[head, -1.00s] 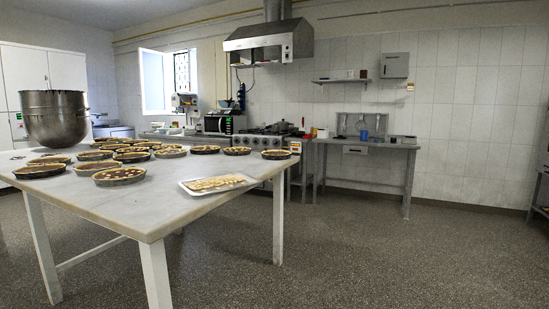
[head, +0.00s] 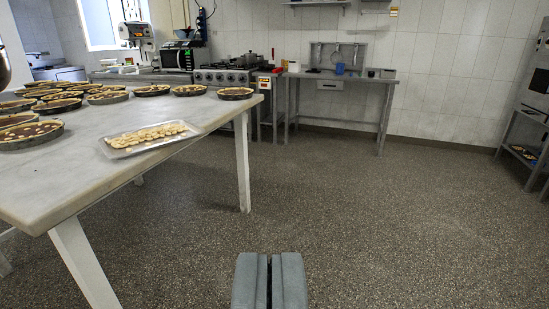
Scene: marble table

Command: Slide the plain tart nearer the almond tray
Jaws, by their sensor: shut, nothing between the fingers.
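The almond tray (head: 118,154) is a shallow clear tray of pale pieces near the right edge of the marble table (head: 75,172). Several dark tarts in fluted tins stand behind and left of it. The nearest tart (head: 30,136), at the left, has pale pieces on top. Tarts along the far edge, such as the right-end one (head: 235,93), look dark on top; I cannot tell which is the plain one. My gripper (head: 270,256) is shut and empty at the bottom, over the floor right of the table, apart from the tray and tarts.
A table leg (head: 243,165) stands at the right corner, another at the front. The speckled floor (head: 390,220) right of the table is clear. A stove (head: 232,75) and a grey bench (head: 340,78) line the back wall. A metal rack (head: 530,115) is at right.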

